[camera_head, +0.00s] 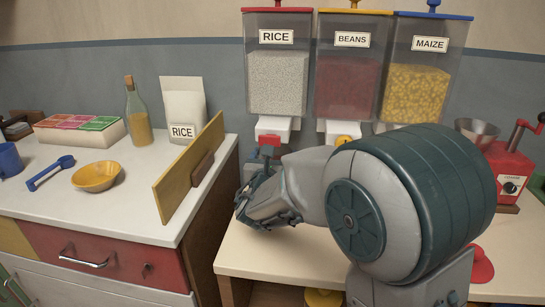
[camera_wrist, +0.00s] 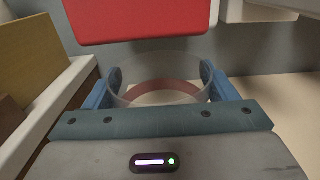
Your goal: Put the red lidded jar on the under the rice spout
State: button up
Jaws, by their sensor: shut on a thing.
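My gripper (camera_wrist: 162,88) is shut on a clear round jar (camera_wrist: 160,66). Its blue fingers press the jar from both sides, and the jar looks upright. A reddish ring shows low in the jar; no lid shows on its open top. In the head view my gripper (camera_head: 262,192) is just below the rice dispenser (camera_head: 276,83), and it hides the jar. The red part of the rice spout (camera_head: 269,142) hangs close by; in the wrist view a large red panel (camera_wrist: 140,18) is above and beyond the jar. Whether they touch is unclear.
The beans dispenser (camera_head: 348,78) and maize dispenser (camera_head: 414,93) stand to the right. A yellow board (camera_head: 185,170) stands on the left counter's edge, near my gripper. A red grinder (camera_head: 507,170) stands at far right. A red object (camera_head: 481,266) is partly hidden behind my arm.

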jog(key=o, duration=1.8)
jog(key=shift+a, duration=0.1)
jog(key=s, duration=0.4)
jog(key=s+a, duration=0.1)
jog(key=s, duration=0.3)
jog(key=s+a+p, duration=0.1)
jog(key=s, duration=0.3)
jog(key=shift+a+r, duration=0.1)
jog(key=shift+a, duration=0.05)
